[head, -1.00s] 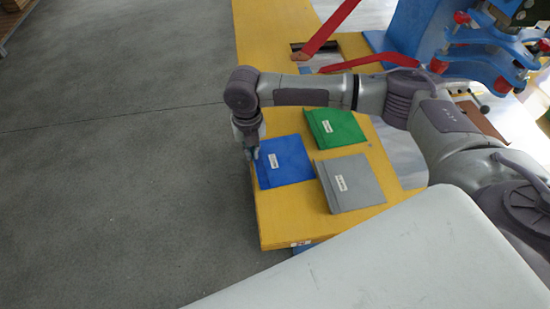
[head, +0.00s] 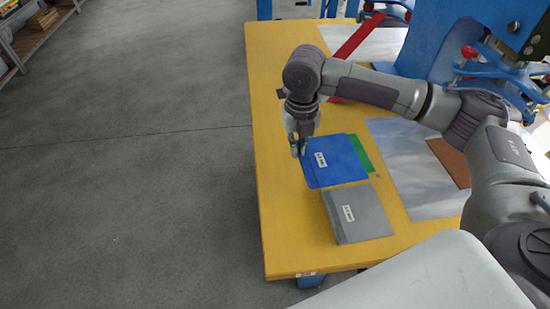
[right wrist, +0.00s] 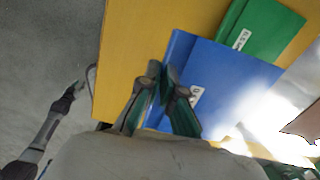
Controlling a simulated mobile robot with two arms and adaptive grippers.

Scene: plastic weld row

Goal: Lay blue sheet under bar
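The blue sheet (head: 335,164), with a white label, is held a little above the yellow table and overlaps the green sheet (head: 363,152). My right gripper (head: 302,150) is shut on its left edge. In the right wrist view the fingers (right wrist: 163,80) meet at the edge of the blue sheet (right wrist: 215,85). A blue machine (head: 440,45) with a long red bar (head: 357,42) stands at the far right; which bar the task means I cannot tell. My left gripper (right wrist: 76,88) shows small in the right wrist view, over the floor; its fingers are too small to read.
A grey sheet (head: 357,213) lies on the yellow table (head: 290,235) nearer me. A shiny metal plate (head: 410,185) with a brown piece (head: 452,160) lies to the right. Table surface left of the sheets is bare. Shelves (head: 30,40) stand far left beyond open floor.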

